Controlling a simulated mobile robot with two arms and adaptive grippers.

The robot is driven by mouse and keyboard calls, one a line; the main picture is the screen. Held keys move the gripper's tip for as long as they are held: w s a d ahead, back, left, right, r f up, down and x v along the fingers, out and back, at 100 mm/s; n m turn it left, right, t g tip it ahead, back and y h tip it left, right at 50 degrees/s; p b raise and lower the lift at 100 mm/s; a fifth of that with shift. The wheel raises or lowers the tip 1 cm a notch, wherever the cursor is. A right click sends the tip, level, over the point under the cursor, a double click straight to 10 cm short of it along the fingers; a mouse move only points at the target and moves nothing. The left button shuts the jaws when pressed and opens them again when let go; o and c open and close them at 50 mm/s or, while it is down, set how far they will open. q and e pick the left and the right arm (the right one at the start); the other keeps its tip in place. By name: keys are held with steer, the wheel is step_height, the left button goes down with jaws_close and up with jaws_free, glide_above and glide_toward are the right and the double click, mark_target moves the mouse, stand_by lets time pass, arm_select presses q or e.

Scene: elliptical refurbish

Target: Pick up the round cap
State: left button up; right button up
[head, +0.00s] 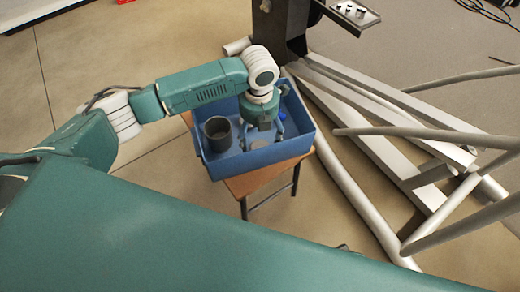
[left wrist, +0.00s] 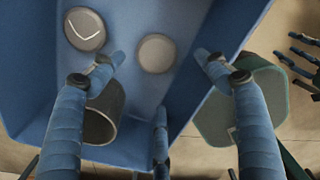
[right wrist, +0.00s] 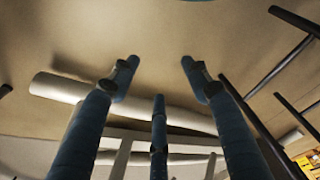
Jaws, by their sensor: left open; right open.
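Two round grey discs lie in the blue bin in the left wrist view. One plain disc (left wrist: 157,53) is ahead between my fingertips. The other disc (left wrist: 85,28), with a pale curved mark, is to its upper left. I cannot tell which is the round cap. My left gripper (left wrist: 159,62) is open, with nothing between its fingers. In the head view the left gripper (head: 262,138) reaches down into the blue bin (head: 262,158), right of a dark cup (head: 217,134). My right gripper (right wrist: 160,64) is open and empty over the floor.
The bin stands on a small wooden stool (head: 250,181). The dark cup (left wrist: 104,108) is partly hidden behind a left finger. Grey metal beams (head: 385,150) and tubes lie right of the bin. A light tube (right wrist: 120,105) lies below the right gripper.

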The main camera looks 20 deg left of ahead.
mark_target(259, 146)
arm_select(q)
steer(key=f+b, duration=0.1)
steer(key=f, duration=0.5)
steer(key=shift+w, duration=0.2)
steer(key=shift+f, duration=0.25)
arm_select(e)
steer(key=r, duration=0.1)
steer(key=w+r, duration=0.1)
steer(key=r, duration=0.1)
steer(key=w+r, duration=0.1)
steer(key=r, duration=0.1)
steer(key=shift+a+r, duration=0.1)
steer(key=shift+r, duration=0.1)
arm_select(q)
steer(key=shift+c, duration=0.3)
steer(key=c, duration=1)
